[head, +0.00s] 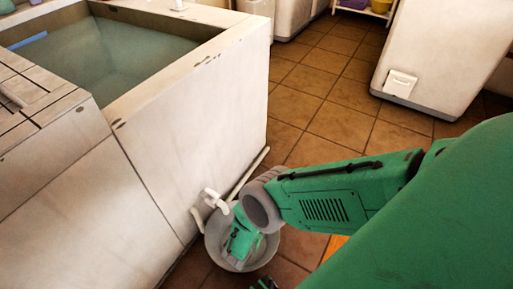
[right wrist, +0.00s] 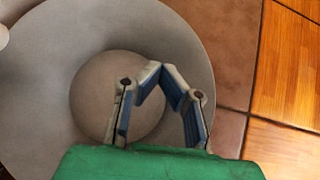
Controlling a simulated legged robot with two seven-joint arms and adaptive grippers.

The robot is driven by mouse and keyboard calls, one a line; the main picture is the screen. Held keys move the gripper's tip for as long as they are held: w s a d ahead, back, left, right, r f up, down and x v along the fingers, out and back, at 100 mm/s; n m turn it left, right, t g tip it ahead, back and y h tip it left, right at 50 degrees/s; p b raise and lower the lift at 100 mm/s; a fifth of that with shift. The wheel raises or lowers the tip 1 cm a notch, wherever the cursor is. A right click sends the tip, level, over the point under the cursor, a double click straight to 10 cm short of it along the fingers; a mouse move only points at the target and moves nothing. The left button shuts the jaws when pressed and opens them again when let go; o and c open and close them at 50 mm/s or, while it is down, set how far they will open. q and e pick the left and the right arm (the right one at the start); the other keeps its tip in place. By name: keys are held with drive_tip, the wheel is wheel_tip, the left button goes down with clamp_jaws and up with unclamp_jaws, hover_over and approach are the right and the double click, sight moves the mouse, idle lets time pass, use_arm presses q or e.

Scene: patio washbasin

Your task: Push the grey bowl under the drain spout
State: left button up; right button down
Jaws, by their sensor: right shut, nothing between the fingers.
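The grey bowl (head: 212,246) stands on the tiled floor against the white basin wall. The white drain spout (head: 214,200) sticks out from the wall low down, above the bowl's upper left rim. My right arm reaches in from the right, and its green hand is over and inside the bowl's outline, hiding part of it. In the right wrist view the bowl (right wrist: 40,85) fills the left and middle. My right gripper (right wrist: 158,75) is shut and empty, its fingers over the bowl's round bottom; contact cannot be told. My left gripper is not seen.
The stone basin (head: 190,100) holding water is at the left. A white pipe (head: 249,172) runs along its foot. Wooden boards (right wrist: 290,80) lie right of the bowl. The tiled floor (head: 330,95) behind is clear up to a white block (head: 440,60).

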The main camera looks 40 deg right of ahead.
drive_tip(key=b+x, duration=0.1)
drive_tip(key=x, duration=0.2)
drive_tip(key=r+b+x, duration=0.1)
drive_tip(key=x, duration=0.2)
drive_tip(key=d+b+x, duration=0.1)
drive_tip(key=b+x, duration=0.1)
drive_tip(key=x, duration=0.1)
drive_tip(key=shift+w+d+r, duration=0.1)
drive_tip(key=shift+w+r, duration=0.05)
drive_tip(key=shift+w, duration=0.15)
drive_tip(key=shift+w+d, duration=0.3)
drive_tip(key=shift+d, duration=0.25)
drive_tip(key=shift+w+d, duration=0.5)
drive_tip(key=shift+d, duration=0.4)
